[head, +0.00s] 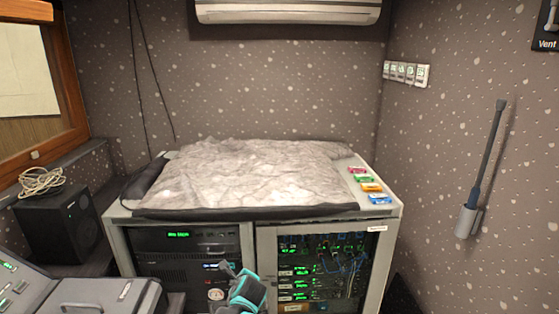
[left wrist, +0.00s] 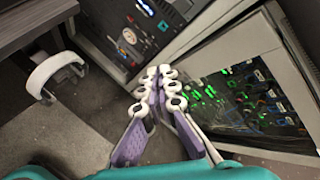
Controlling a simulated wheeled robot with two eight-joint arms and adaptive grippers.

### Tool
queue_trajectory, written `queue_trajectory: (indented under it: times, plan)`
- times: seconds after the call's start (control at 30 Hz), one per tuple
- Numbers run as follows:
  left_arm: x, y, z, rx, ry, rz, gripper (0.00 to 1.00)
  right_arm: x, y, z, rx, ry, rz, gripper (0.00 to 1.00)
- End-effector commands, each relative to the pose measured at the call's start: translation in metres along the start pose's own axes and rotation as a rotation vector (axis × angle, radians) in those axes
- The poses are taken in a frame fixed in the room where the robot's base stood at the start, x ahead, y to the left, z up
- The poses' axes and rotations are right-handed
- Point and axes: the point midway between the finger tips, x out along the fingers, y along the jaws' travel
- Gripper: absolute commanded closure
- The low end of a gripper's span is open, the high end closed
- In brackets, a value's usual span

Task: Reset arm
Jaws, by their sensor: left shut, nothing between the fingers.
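My left gripper (head: 226,268) shows at the bottom middle of the head view, teal with dark finger parts, in front of the equipment cabinet (head: 249,250). In the left wrist view its purple and white fingers (left wrist: 157,76) are together, with nothing between them. They point toward the cabinet front and look apart from it, though the exact gap is unclear. My right gripper is not in view. A grey console (head: 60,296) with green-lit controls is at the bottom left of the head view. Its controls are cut off by the frame edge.
A crumpled grey cloth (head: 245,175) covers most of the cabinet top, with small coloured boxes (head: 371,187) at its right. A black speaker (head: 58,222) with a coiled cable stands at left. A white curved handle (left wrist: 57,72) shows in the left wrist view.

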Motion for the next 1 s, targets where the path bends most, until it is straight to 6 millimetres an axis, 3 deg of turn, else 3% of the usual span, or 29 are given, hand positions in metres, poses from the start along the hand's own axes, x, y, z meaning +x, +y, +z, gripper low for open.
queue_trajectory:
  times: [0.1, 0.3, 0.6, 0.8, 1.0]
  plan:
    - [-0.05, 0.02, 0.026, -0.301, 0.037, 0.038, 1.0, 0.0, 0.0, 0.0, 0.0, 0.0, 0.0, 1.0]
    - [-0.127, 0.065, 0.048, -0.812, 0.084, 0.116, 1.0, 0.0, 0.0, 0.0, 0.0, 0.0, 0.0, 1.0]
    - [-0.223, 0.151, 0.039, -1.565, 0.114, 0.266, 1.0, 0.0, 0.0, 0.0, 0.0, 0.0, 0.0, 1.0]
    - [-0.256, 0.193, 0.019, -1.925, 0.111, 0.354, 1.0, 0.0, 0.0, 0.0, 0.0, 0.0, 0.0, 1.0]
    - [-0.266, 0.207, 0.011, -2.056, 0.105, 0.39, 1.0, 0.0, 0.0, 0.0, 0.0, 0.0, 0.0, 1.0]
